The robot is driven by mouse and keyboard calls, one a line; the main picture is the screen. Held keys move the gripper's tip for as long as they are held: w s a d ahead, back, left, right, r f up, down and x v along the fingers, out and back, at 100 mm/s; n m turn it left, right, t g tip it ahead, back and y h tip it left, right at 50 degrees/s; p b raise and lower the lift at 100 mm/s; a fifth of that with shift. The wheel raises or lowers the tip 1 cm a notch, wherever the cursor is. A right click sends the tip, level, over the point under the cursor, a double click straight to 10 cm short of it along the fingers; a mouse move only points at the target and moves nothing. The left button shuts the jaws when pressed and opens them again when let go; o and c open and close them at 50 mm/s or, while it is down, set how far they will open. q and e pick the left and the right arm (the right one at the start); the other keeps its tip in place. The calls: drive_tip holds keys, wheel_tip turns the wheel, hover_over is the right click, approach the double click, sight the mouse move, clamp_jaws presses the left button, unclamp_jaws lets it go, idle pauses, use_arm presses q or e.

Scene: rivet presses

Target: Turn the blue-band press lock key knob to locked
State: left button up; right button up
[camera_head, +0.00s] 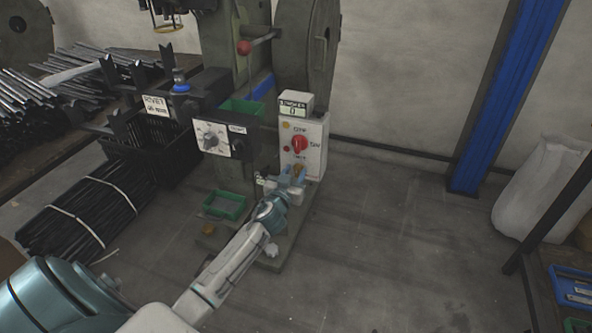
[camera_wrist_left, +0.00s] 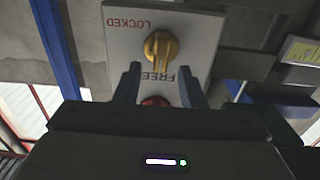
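The yellow lock key knob (camera_wrist_left: 160,47) shows on a pale panel (camera_wrist_left: 196,32) in the left wrist view, between the upside-down words LOCKED and FREE. Its narrow part points down the picture, towards the FREE side. My left gripper (camera_wrist_left: 160,70) is open, its two dark fingers apart near the knob's lower end; I cannot tell whether they touch it. In the head view my left gripper (camera_head: 287,183) is at the lower part of the white control box (camera_head: 314,160), partly covering the yellow knob (camera_head: 298,169). The press has a blue band (camera_head: 262,86). My right gripper is out of view.
A red knob (camera_head: 299,145) sits above the yellow one, under a small display (camera_head: 295,104). A green tray (camera_head: 225,205) lies by the press base.

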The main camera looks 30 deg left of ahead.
use_arm(q)
drive_tip(key=shift+x, duration=0.8)
drive_tip(key=shift+s, duration=0.1)
clamp_jaws()
